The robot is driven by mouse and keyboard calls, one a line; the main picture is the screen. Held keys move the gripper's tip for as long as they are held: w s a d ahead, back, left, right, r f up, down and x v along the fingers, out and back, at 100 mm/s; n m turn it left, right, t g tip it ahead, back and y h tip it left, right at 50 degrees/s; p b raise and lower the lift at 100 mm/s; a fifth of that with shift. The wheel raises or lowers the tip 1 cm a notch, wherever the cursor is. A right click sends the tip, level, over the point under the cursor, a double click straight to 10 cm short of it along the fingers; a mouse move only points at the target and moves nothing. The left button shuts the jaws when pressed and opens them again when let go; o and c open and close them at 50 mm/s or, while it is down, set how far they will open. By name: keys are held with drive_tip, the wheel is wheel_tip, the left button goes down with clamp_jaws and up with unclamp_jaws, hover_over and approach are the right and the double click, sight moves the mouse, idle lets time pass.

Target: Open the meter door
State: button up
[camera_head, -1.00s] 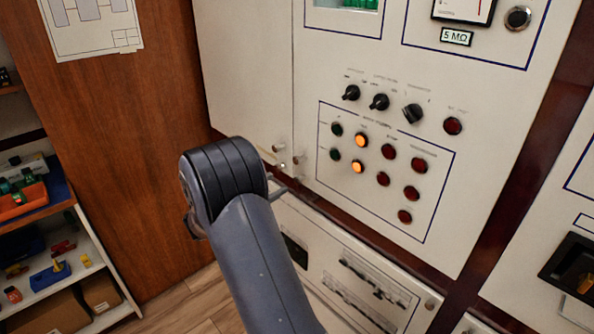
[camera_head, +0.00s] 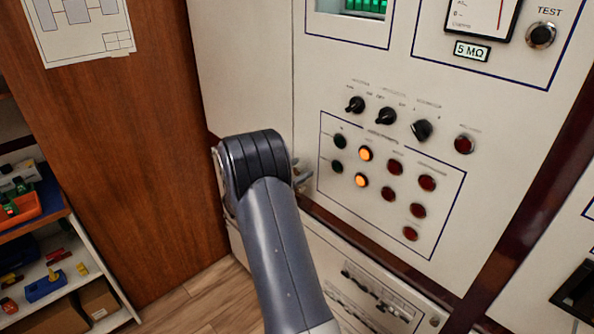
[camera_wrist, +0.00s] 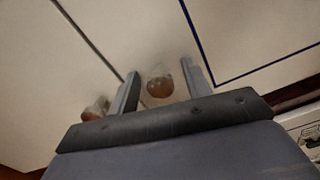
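The meter door (camera_head: 400,70) is the cream panel carrying a dial meter (camera_head: 480,15), a green display, rotary switches and lit buttons. It looks flush with the panel to its left. In the wrist view, a round brownish knob (camera_wrist: 159,87) on this panel lies between the two fingers of my gripper (camera_wrist: 160,78). The fingers are apart, with a gap visible on each side of the knob. A second knob (camera_wrist: 95,109) sits outside the left finger, across the seam. In the head view my wrist hides most of the gripper and the knobs.
A plain cream panel (camera_head: 240,70) adjoins on the left. A lower panel (camera_head: 375,290) sits below, past a dark red strip. A wooden wall (camera_head: 140,140) and a shelf (camera_head: 95,315) with bins stand at the left. Floor shows between shelf and cabinet.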

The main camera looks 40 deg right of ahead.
clamp_jaws()
drive_tip(key=shift+a, duration=0.15)
idle(0.4)
